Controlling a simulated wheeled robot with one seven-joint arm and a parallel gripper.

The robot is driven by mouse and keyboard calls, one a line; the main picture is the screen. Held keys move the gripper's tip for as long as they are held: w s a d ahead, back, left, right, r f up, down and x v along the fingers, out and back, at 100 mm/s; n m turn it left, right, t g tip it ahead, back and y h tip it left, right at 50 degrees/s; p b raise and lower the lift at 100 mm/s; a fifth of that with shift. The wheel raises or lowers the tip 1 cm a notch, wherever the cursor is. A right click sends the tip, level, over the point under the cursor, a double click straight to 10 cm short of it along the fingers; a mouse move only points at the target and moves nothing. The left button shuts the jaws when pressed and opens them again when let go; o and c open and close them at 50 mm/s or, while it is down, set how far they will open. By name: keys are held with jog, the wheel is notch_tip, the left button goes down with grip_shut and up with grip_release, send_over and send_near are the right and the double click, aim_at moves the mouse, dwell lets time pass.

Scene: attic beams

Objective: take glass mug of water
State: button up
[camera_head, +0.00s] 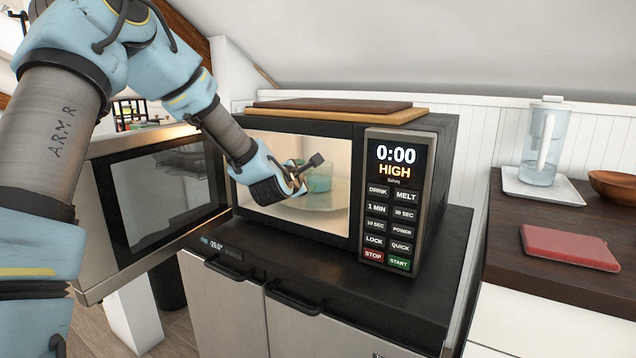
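The microwave (399,120) stands with its door (165,200) swung open to the left. Inside its lit cavity, a clear, teal-tinted glass mug (321,180) appears to stand on a pale glass plate (322,200). My arm reaches in from the upper left. My gripper (308,175) is inside the opening, in front of and overlapping the mug's left side. The mug's handle cannot be made out. The fingers are small and partly covered by the wrist, so I cannot tell whether they are open, shut or touching the mug.
Cutting boards (335,109) lie on the microwave's top. The control panel (398,200) bounds the opening on the right. On the right counter are a clear pitcher (543,150) on a white tray, a wooden bowl (615,187) and a red book-like item (568,247).

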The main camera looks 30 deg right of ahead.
grip_shut()
dwell(0.4)
dwell(0.8)
